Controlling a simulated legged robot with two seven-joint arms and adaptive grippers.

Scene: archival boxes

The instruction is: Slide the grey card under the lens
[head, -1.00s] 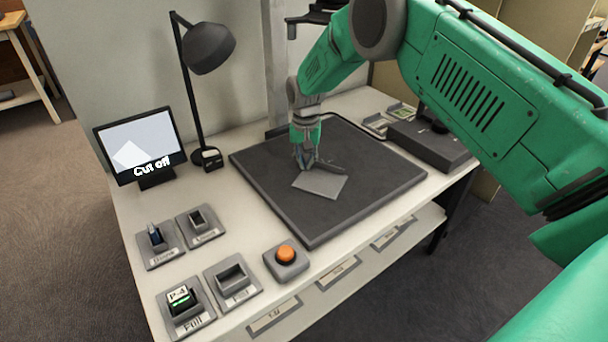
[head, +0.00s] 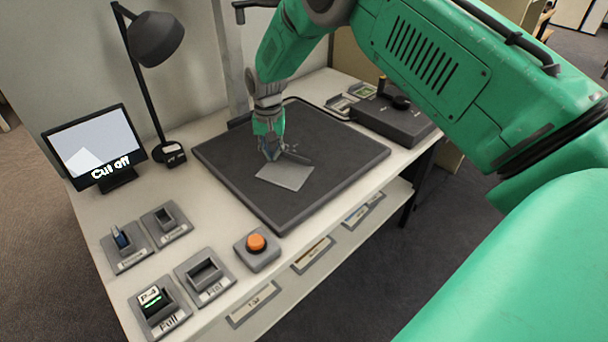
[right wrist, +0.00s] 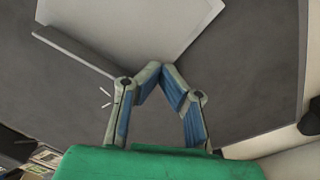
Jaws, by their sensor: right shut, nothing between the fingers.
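The grey card (head: 285,176) lies flat and turned at an angle on the dark square mat (head: 235,178). My right gripper (head: 271,157) is shut and empty, its fingertips low at the card's far edge. In the right wrist view the closed fingertips (right wrist: 160,66) are close beside the pale card (right wrist: 130,25); I cannot tell whether they touch it. The monitor (head: 97,146) reads "Cut off" and shows a pale shape in its lower left. The lens itself cannot be made out. My left gripper is not in view.
A thin dark bar (head: 298,158) lies beside the card, close to the fingers. A lamp (head: 155,40) stands behind the mat's left side. An orange button (head: 256,243) and several labelled holders (head: 205,277) sit at front left. A dark box (head: 395,118) stands right of the mat.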

